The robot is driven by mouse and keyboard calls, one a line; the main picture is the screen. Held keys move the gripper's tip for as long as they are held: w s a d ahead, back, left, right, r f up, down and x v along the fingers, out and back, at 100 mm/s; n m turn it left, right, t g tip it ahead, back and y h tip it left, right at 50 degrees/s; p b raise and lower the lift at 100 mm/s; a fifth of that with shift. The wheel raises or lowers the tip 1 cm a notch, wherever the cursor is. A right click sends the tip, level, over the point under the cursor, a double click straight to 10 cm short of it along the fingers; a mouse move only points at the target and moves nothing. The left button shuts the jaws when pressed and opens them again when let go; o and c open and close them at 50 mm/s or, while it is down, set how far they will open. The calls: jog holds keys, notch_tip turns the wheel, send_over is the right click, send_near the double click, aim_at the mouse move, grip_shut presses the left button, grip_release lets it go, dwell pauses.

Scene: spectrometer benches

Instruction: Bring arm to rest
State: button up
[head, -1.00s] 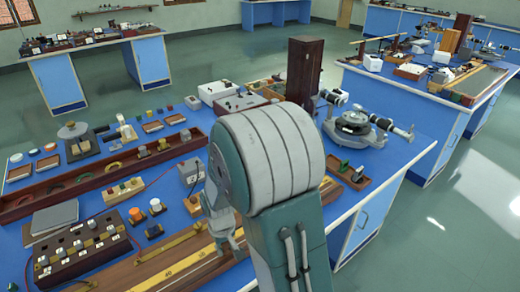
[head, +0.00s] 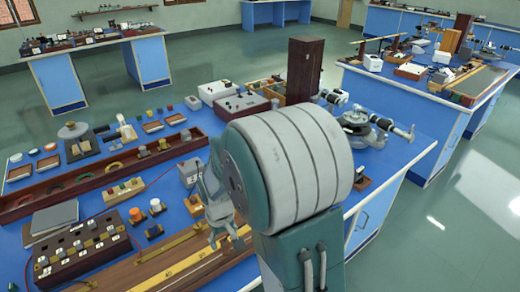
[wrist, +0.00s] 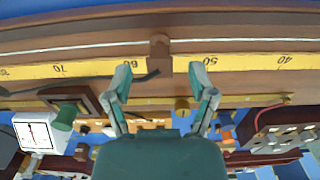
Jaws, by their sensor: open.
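My gripper (head: 226,240) shows in the head view just left of my large grey and teal arm link, which hides part of it. It is over the front part of the blue bench (head: 12,245), near a wooden board with a yellow scale (head: 175,270). The yellow scale (wrist: 100,66) runs across beyond the fingertips. I cannot tell the exact gap between the fingers and the board.
A dark box with several terminals (head: 82,247) stands at the left front. A long wooden tray (head: 90,185), a tall dark wooden box (head: 303,70) and a spectrometer (head: 362,128) are on the bench. Another blue bench (head: 425,110) stands to the right, with open floor between.

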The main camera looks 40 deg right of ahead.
notch_tip(320, 180, up, 8)
jog(key=shift+s+a+f, duration=0.1)
jog(key=s+a+r+t, duration=0.2)
jog(key=s+a+r, duration=0.1)
jog(key=s+r, duration=0.3)
jog(key=s+a+r+t, duration=0.3)
jog(key=s+r, duration=0.2)
jog(key=s, duration=0.3)
jog(key=shift+r+t, duration=0.3)
jog(key=shift+r, duration=0.1)
